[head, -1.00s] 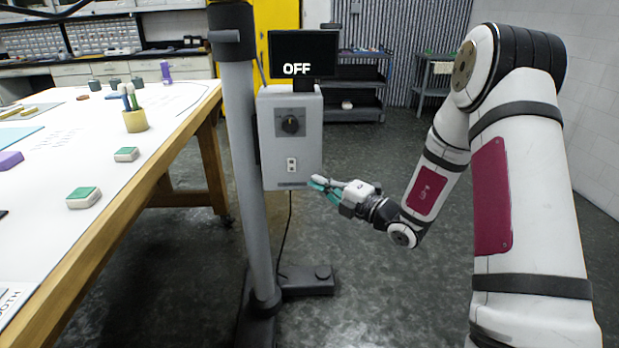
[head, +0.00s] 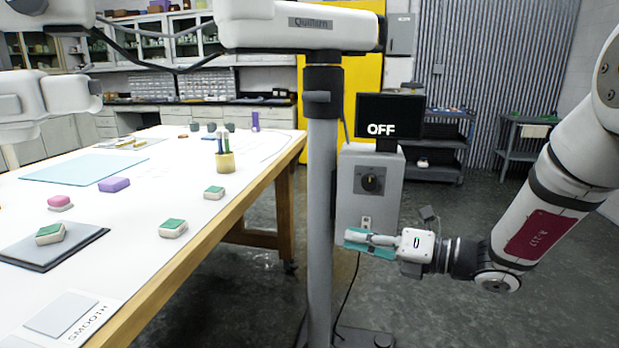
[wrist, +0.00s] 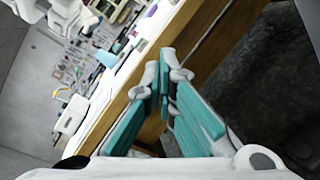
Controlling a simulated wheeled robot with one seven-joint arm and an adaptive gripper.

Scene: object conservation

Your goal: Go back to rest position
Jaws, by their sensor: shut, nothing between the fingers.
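My gripper (head: 352,242) is shut and empty in the head view, its teal-padded fingers pointing left. The box has a dark knob (head: 370,181) and a small socket or switch, partly hidden by the gripper. The screen (head: 389,117) above it reads OFF.
A white-topped wooden table (head: 200,232) fills the left, with green-and-white blocks, a pencil cup (head: 225,162) and a grey mat (head: 75,252). The grey post (head: 321,200) stands between table and gripper. Dark shelves (head: 440,145) stand behind. Floor is clear at lower right.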

